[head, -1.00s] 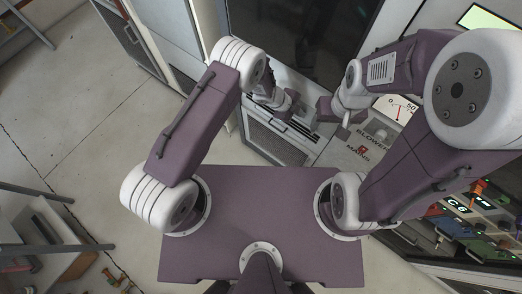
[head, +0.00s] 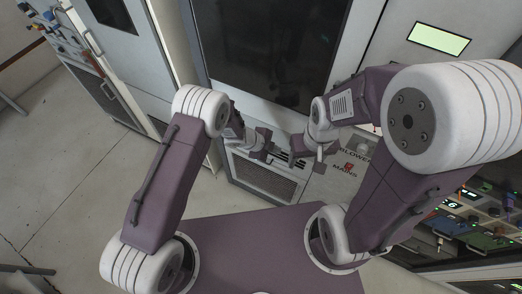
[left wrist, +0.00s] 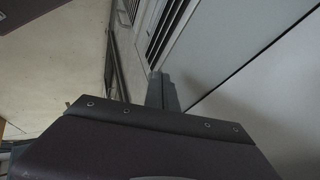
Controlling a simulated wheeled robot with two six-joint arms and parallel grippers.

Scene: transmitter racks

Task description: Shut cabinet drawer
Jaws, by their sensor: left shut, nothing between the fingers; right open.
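A grey lower cabinet unit (head: 240,165) stands in front of me in the head view, with a dark mesh grille and black slots. I cannot tell from these views which part is the drawer or how far it is out. My left gripper (head: 268,148) is at the unit's upper part, beside the slots. In the left wrist view its fingers (left wrist: 162,92) are together and empty, close to a pale panel (left wrist: 235,50) and black slots; contact is unclear. My right gripper (head: 321,152) is open and empty near the panel marked BLOWER MAINS.
A tall dark glass door (head: 275,50) rises above the unit. A grey cabinet with a handle (head: 115,45) stands at the left. A rack with lit controls (head: 470,215) is at the right.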

